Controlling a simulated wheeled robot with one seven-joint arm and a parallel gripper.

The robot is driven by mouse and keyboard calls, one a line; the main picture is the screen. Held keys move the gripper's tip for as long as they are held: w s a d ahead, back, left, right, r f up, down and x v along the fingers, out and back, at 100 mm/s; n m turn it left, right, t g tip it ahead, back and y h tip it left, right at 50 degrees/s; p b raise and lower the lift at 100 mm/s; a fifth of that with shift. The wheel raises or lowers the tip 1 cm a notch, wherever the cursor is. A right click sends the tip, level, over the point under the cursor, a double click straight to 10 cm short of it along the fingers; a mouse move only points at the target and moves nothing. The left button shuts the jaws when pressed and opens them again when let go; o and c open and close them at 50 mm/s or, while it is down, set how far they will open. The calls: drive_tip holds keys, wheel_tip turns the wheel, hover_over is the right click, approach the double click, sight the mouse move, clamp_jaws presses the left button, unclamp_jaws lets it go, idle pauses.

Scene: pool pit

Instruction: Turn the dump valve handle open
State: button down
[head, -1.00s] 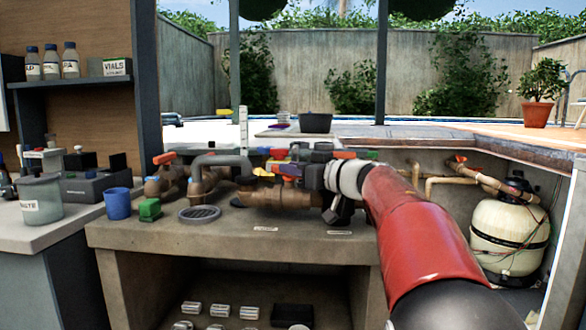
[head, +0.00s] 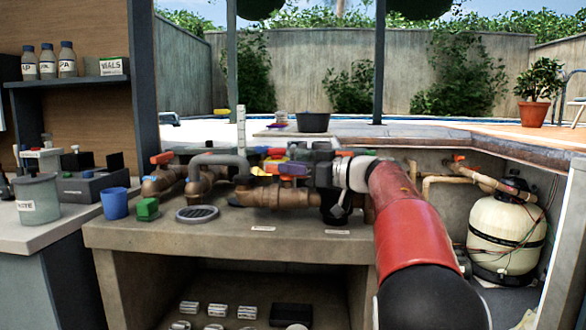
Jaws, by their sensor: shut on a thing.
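A row of brown pipes and valves (head: 265,196) with coloured handles lies along the back of the stone bench. A purple-blue handle (head: 293,170) sits on the pipe just left of my gripper (head: 308,168). My dark gripper reaches in from the right, behind my white wrist and red arm link. It is shut on a handle among the valves. The fingertips are small and partly hidden, so I cannot see the grip clearly or tell which handle is the dump valve's. A red handle (head: 162,157) stands at the far left of the pipes.
The bench (head: 200,235) has a blue cup (head: 115,203), a green block (head: 147,209) and a round grate (head: 197,213) at its left. A cream filter tank (head: 505,238) stands at right. The bench front is mostly clear.

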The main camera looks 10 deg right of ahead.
drive_tip(key=c, duration=1.3)
unclamp_jaws()
drive_tip(key=shift+d, duration=0.1)
drive_tip(key=v, duration=0.7)
drive_tip(key=shift+s+d, duration=0.2)
drive_tip(key=shift+s, duration=0.05)
drive_tip(key=shift+r, duration=0.1)
